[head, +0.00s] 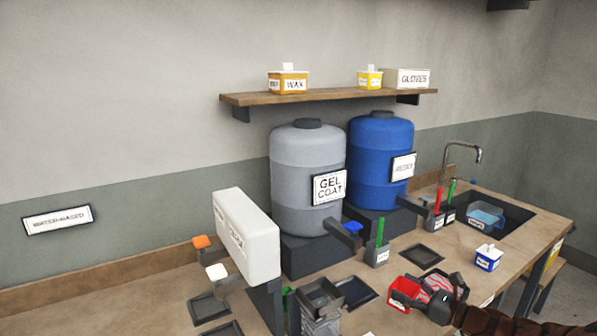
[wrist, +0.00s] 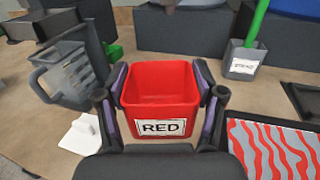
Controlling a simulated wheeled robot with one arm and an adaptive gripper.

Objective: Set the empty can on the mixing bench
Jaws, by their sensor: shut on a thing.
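A small square red can (head: 403,292) with a white label reading RED is between the fingers of my gripper (head: 422,295) in the head view. In the wrist view the red can (wrist: 160,95) is upright and its inside looks empty. The two fingers of my gripper (wrist: 160,100) press on its left and right sides. The brown mixing bench (head: 340,318) is under and around it. I cannot tell whether the can's bottom touches the bench.
A grey measuring jug (wrist: 75,75) stands left of the can. A dark tray with wavy red stripes (wrist: 280,150) is close on the right. A grey holder marked with a label (wrist: 245,62) holds a green stick. Behind stand a grey gel coat drum (head: 300,160) and a blue drum (head: 372,150).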

